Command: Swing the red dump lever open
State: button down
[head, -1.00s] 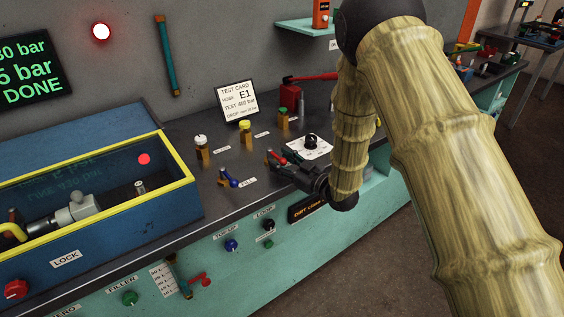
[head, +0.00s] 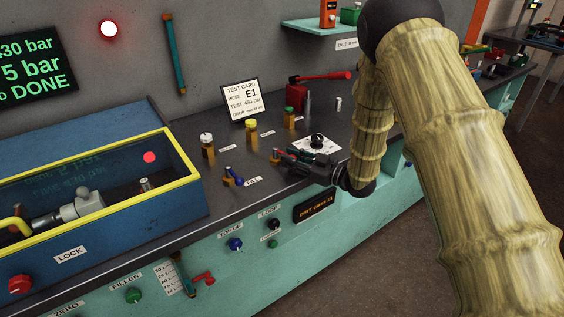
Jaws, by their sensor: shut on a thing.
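The red dump lever (head: 286,153) stands on a small brass valve body (head: 275,156) on the dark bench top, near the middle of the head view. My gripper (head: 286,158) is low over the bench, reaching in from the right. Its dark fingers are shut on the lever's red handle and partly hide it. The handle appears to point to the right from its valve. Its exact angle is hard to tell at this size.
A blue fill lever (head: 233,177) stands just left of my gripper. Capped brass fittings (head: 251,131), a test card (head: 243,100) and a red hand pump (head: 297,97) stand behind. A white dial plate (head: 317,144) lies close beyond my gripper. A blue tank (head: 180,195) fills the left.

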jog(key=shift+w+d, duration=0.1)
dwell(0.3)
jog(key=c, duration=1.2)
grip_release()
jog(key=v, duration=1.2)
jog(key=shift+w+d, duration=0.1)
